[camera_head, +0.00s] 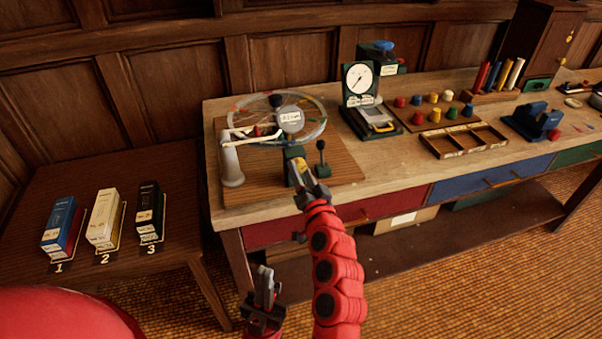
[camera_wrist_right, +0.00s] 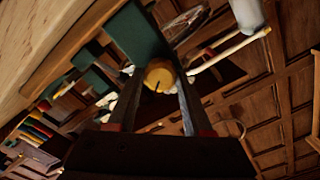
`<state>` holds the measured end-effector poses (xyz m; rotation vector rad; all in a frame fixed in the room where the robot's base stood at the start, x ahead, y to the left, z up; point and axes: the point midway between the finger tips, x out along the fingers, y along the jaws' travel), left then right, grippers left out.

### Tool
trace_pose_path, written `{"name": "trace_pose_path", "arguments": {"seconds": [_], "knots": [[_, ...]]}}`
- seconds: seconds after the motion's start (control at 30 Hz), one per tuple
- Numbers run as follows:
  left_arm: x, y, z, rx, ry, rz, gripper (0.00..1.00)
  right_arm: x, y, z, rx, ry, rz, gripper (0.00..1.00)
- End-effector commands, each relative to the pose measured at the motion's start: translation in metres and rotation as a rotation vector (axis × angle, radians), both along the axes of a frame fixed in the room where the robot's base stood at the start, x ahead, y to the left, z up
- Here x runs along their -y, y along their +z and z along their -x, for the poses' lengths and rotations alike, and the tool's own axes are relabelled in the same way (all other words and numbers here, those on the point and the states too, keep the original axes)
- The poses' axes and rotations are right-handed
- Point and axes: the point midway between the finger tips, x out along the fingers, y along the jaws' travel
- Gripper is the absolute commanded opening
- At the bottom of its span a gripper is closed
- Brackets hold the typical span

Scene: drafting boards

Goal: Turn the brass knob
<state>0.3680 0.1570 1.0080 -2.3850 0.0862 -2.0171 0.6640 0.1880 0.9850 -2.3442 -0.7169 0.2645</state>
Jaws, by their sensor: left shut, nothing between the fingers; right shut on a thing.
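The brass knob (camera_wrist_right: 159,76) shows in the right wrist view as a round yellow knob with a dark line on its face. It sits on the front of a dark green block (camera_wrist_right: 134,35). My right gripper (camera_wrist_right: 158,96) is shut on the knob, with a finger at each side of it. In the head view the green block (camera_head: 293,154) stands at the front of a wooden board, and my right gripper (camera_head: 302,178) reaches it from the front. My left gripper (camera_head: 265,280) is shut and empty, low in front of the bench.
A dial gauge (camera_head: 359,78), colored pegs and an open wooden tray (camera_head: 432,145) lie farther right. Numbered boxes stand on the left table (camera_head: 100,259).

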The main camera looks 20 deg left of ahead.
Motion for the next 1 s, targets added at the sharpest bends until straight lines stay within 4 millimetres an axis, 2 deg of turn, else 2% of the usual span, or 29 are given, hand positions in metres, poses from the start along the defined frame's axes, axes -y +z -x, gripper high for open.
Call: {"name": "trace_pose_path", "arguments": {"seconds": [0.5,1.0], "knots": [[0.0000,0.0057,0.0000,0.000,0.000,0.000,0.00,0.0004,0.0005,-0.0005,-0.244,0.001,-0.360,0.00],[0.0000,0.0079,0.0000,0.000,0.000,0.000,0.00,0.0005,-0.0010,-0.0003,-0.336,-0.001,-0.494,0.00]]}}
